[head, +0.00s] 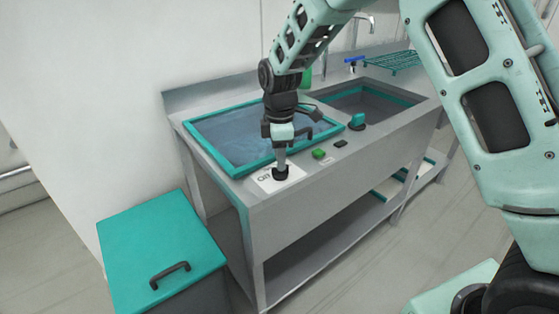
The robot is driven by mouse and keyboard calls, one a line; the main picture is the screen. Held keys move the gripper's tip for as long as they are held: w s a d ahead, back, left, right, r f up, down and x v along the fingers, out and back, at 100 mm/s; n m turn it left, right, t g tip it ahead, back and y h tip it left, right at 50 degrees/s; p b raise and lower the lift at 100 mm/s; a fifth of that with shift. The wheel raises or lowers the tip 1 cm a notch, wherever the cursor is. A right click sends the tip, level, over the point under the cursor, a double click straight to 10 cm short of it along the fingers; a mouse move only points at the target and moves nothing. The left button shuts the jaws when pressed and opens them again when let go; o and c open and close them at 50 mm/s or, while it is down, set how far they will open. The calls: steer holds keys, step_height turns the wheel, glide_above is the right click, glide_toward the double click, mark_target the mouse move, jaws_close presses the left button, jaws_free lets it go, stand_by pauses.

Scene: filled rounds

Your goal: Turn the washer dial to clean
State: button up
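A black dial (281,174) sits on a white label plate (266,185) at the front left corner of the steel counter. Dark marks show on the plate, but they are too small to read, so I cannot tell the dial's setting.
A teal-framed basin (222,160) lies behind the dial. A green button (319,154), a black button (340,144) and a teal knob (357,121) line the counter's front to the right. A teal-lidded bin (150,235) stands at lower left.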

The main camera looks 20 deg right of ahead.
mark_target(278, 176)
steer(key=shift+f, duration=1.2)
jaws_close()
